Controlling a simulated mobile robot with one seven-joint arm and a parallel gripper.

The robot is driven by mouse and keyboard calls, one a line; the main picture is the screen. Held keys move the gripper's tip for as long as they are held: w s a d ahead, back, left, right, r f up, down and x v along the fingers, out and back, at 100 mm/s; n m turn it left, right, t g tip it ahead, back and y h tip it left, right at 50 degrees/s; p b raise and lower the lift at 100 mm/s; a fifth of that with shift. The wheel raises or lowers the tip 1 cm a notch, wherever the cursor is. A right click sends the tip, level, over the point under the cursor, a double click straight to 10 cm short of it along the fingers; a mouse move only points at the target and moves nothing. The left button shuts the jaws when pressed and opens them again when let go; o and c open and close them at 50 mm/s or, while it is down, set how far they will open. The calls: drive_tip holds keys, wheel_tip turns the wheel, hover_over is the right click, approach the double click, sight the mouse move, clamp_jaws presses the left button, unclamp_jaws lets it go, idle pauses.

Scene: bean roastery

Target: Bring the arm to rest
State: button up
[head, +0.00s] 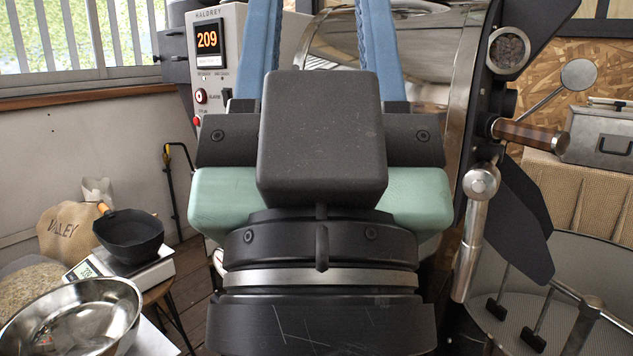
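My gripper (320,40) fills the middle of the head view, close to the camera. Its dark body with mint-green sides hides much of what lies behind it. Two blue fingers reach up and away, wide apart, and their tips are cut off by the top edge. Nothing shows between the visible parts of the fingers except the shiny roaster drum (432,48) behind.
A control panel (208,110) reading 209 stands behind left. Lower left are a steel bowl (72,318), a dark scoop (128,232) on a scale (155,272), and a sack (66,232). On the right are a wooden handle (530,135), a metal case (600,140) and a round cooling tray (600,262).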

wheel_tip(320, 180, up, 34)
drive_tip(key=p, duration=3.1)
drive_tip(key=shift+w+a+p, duration=0.15)
drive_tip(key=shift+p, duration=0.15)
drive_tip(key=shift+r, duration=0.1)
